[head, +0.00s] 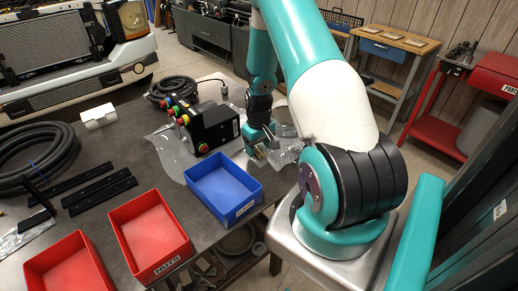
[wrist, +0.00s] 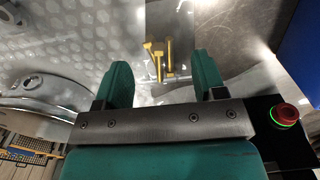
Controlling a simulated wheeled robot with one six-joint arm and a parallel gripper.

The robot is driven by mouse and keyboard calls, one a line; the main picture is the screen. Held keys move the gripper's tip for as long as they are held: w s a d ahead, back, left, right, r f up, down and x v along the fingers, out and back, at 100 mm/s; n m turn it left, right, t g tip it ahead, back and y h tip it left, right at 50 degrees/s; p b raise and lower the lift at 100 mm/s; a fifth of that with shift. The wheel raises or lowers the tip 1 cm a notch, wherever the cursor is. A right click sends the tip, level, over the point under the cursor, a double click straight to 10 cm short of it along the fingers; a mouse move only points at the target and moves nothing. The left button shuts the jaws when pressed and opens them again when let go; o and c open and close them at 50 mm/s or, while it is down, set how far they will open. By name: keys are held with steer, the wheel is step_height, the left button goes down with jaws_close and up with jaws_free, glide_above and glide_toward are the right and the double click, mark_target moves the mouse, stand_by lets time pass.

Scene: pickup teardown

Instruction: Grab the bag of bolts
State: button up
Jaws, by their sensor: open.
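The bag of bolts (wrist: 157,60) is a clear bag with several yellow-gold bolts in it, lying ahead of my gripper in the wrist view. My gripper (wrist: 162,72) is open, and the bolts show between and just beyond its two teal fingers. The outline of the clear bag is hard to make out. In the head view my gripper (head: 262,150) is low at the table's right edge, beside clear crinkled plastic (head: 285,152). The bolts cannot be made out there, and my arm hides part of the area.
A blue bin (head: 224,188) stands left of my gripper, with a black control box (head: 210,128) behind it. Red bins (head: 150,235) stand nearer the front left. A coiled black hose (head: 35,155) and black strips (head: 100,190) lie on the left of the table.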

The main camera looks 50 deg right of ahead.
steer(key=shift+f, duration=0.65)
steer(key=c, duration=1)
steer(key=shift+r, duration=0.1)
steer(key=shift+c, duration=0.2)
